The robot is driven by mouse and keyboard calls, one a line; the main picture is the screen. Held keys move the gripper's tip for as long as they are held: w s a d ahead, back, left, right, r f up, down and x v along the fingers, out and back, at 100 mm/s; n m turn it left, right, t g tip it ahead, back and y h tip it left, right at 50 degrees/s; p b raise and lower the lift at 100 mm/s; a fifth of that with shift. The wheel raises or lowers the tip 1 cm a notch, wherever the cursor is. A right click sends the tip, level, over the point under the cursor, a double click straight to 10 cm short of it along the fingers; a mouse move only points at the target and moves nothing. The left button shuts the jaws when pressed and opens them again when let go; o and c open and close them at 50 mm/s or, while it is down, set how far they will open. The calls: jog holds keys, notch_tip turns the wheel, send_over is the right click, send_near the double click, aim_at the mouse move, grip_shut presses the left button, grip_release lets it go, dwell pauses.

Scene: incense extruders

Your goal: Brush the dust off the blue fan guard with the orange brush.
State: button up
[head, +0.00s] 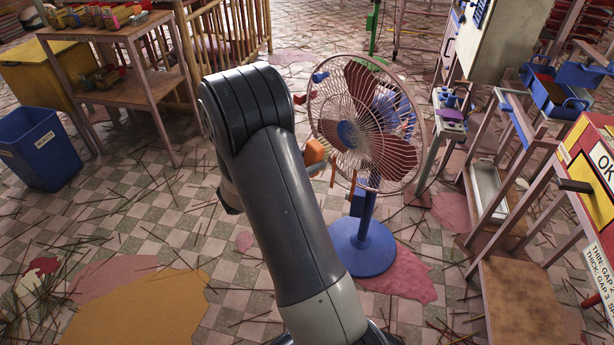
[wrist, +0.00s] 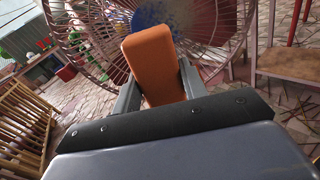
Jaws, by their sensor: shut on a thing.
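My gripper (wrist: 157,84) is shut on the orange brush (wrist: 152,62), with a grey finger on each side of it. The brush also shows in the head view (head: 315,152), at the left edge of the fan guard (head: 366,125). The guard is a round wire cage, mostly dusty pinkish-brown, with a blue hub and some blue wires at upper right. It stands upright on a blue pole and round base (head: 362,248). In the wrist view the guard (wrist: 100,50) fills the space behind the brush. The bristles are hidden, so I cannot tell whether they touch the wires.
A blue bin (head: 40,148) and a wooden table (head: 105,38) with small boxes stand at left. A wooden railing (head: 230,30) is behind my arm. Benches (head: 490,190) and a yellow-red machine (head: 590,170) line the right. Open tiled floor with scattered sticks lies at left front.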

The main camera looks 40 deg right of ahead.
jog(key=shift+w+d+f+n+t+h+b, duration=0.15)
jog(key=shift+w+f+n+t+h+b, duration=0.15)
jog(key=shift+w+f+n+t+b, duration=0.15)
jog(key=shift+w+d+r, duration=0.1)
jog(key=shift+w+d, duration=0.1)
jog(key=shift+d, duration=1.25)
jog(key=shift+w+d+r, duration=0.1)
jog(key=shift+w+d, duration=0.05)
jog(key=shift+d, duration=1.3)
jog(key=shift+w+d, duration=0.15)
jog(key=shift+d, duration=0.8)
jog(key=shift+s+d+b, duration=0.15)
jog(key=shift+s+b, duration=0.2)
jog(key=shift+s, duration=1.6)
jog(key=shift+s+d+b, duration=0.25)
jog(key=shift+s+b, duration=0.1)
jog(key=shift+s, duration=1.15)
jog(key=shift+s+d+b, duration=0.2)
jog(key=shift+s+b, duration=0.1)
jog(key=shift+s, duration=1.9)
